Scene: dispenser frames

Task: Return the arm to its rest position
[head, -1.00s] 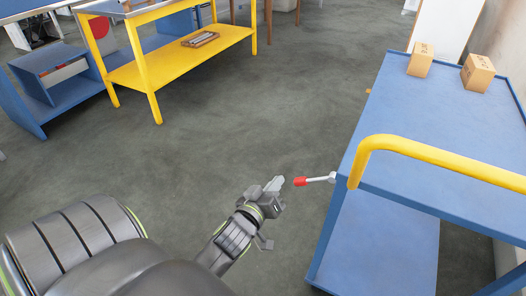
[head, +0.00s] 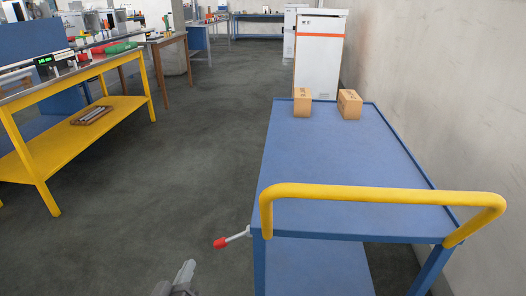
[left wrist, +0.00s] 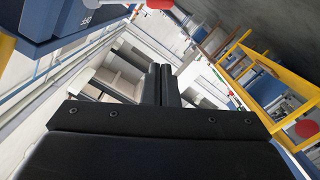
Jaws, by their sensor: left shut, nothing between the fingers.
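My left gripper (head: 184,275) shows at the bottom edge of the head view, low and left of the blue cart (head: 345,215). Its fingers are together with nothing between them. In the left wrist view the two dark fingers (left wrist: 161,85) stand side by side, closed and empty. A lever with a red tip (head: 221,243) sticks out from the cart's left front corner; the gripper is below and left of it, apart from it. Most of my left arm is out of the head view. My right gripper is not in view.
The cart has a yellow handle (head: 380,194) and two cardboard boxes (head: 302,102) (head: 349,104) on top. A yellow-framed workbench (head: 110,126) stands at left. Dark floor (head: 185,160) lies free between them. A wall (head: 450,90) runs along the right.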

